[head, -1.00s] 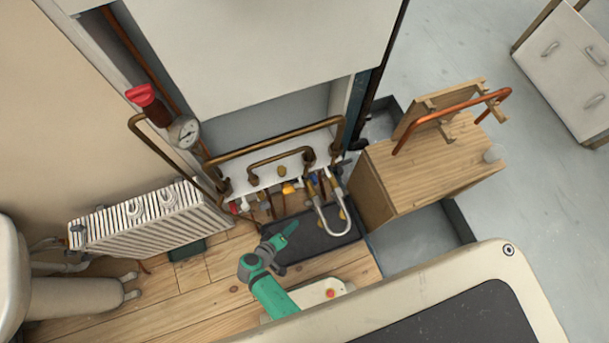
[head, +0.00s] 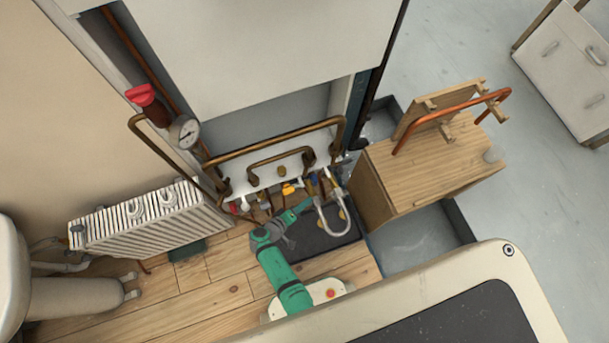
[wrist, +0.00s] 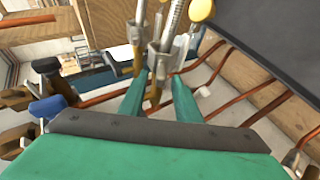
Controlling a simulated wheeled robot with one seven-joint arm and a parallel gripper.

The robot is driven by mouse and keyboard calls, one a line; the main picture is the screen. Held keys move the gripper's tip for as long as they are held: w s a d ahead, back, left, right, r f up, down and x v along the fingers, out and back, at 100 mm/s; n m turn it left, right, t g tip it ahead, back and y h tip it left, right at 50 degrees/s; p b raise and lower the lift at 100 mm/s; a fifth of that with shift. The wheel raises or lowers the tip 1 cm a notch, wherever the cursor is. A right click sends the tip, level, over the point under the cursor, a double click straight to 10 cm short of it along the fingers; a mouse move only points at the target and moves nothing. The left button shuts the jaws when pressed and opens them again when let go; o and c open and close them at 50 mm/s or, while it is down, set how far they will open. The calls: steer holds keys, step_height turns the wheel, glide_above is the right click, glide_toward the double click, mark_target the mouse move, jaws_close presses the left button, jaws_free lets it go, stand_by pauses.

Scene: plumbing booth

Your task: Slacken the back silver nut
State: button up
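The braided silver hose (head: 322,226) bends in a U below the pipework in the head view. In the wrist view a silver nut (wrist: 160,58) on a brass pipe end stands just beyond my fingertips, roughly between them. A second silver fitting (wrist: 136,34) shows to its left, on another pipe. I cannot tell for sure which of them is the back one. My gripper (wrist: 158,82) has its green fingers apart, with a gap either side of the pipe. In the head view my gripper (head: 304,208) is at the pipe ends, left of the hose, and partly hides them.
Several copper pipes (wrist: 245,118) run close to the right finger. A blue valve handle (wrist: 48,108) and a black one lie to the left. A dark mat (head: 325,240) covers the floor below. A wooden box (head: 430,165) stands to the right.

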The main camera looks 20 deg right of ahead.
steer(key=shift+w+d+f, duration=0.2)
steer(key=shift+d+f, duration=0.1)
steer(key=shift+d, duration=0.15)
jaws_close()
steer(key=shift+a+f+n+t+h, duration=0.15)
steer(key=shift+a+f+n+h, duration=0.1)
steer(key=shift+f+h, duration=0.3)
steer(key=shift+a+f+n+t+h, duration=0.2)
steer(key=shift+f+h, duration=0.1)
steer(key=shift+h, duration=0.35)
steer(key=shift+s, duration=0.1)
